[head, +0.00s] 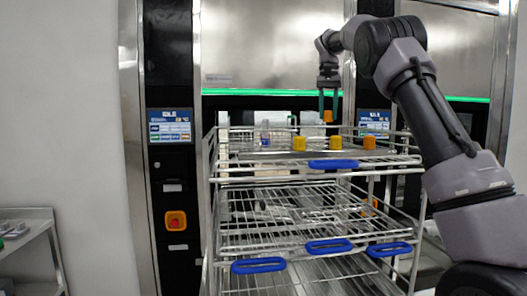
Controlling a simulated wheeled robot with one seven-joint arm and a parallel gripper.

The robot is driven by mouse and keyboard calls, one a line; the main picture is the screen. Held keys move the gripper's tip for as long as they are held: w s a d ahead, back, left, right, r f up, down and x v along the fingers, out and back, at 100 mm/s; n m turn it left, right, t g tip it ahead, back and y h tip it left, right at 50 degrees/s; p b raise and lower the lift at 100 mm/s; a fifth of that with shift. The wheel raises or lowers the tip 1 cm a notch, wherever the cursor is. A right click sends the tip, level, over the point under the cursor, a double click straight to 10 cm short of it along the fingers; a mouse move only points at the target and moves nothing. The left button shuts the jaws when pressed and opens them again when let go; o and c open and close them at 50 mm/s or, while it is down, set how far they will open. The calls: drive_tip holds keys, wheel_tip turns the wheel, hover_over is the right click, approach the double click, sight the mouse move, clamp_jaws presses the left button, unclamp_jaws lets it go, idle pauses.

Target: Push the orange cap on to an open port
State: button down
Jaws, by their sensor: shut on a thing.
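My gripper (329,108) points down above the top level of the wire rack (420,160). It is shut on a small orange cap (328,117), held between its dark fingertips. Below it, along the front of the top level, stand two yellow-orange caps (299,144) (335,143) and a more orange one (369,143). The held cap is apart from them, above and slightly left of the middle one. Open ports are too small to make out from this view.
A clear bottle-like item (265,134) stands on the top level at the left. Blue handles (333,165) mark the shelf fronts. The lower shelves look mostly empty. Steel washers with panels (170,127) stand behind. A side table (30,240) is at far left.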

drive_tip(key=s+a+r+n, duration=0.2)
drive_tip(key=s+a+n, duration=0.7)
drive_tip(key=s+a, duration=1.25)
drive_tip(key=shift+w+a+f, duration=0.15)
drive_tip(key=shift+w+f, duration=0.15)
drive_tip(key=shift+f, duration=0.7)
drive_tip(key=shift+w+a+f, duration=0.2)
drive_tip(key=shift+w+f, duration=0.15)
drive_tip(key=shift+f, duration=0.6)
drive_tip(key=shift+w+a+f, duration=0.15)
drive_tip(key=shift+w+f, duration=0.15)
drive_tip(key=shift+f, duration=0.7)
drive_tip(key=shift+f, duration=1.75)
drive_tip(key=shift+c, duration=1.8)
unclamp_jaws()
drive_tip(key=shift+r, duration=0.1)
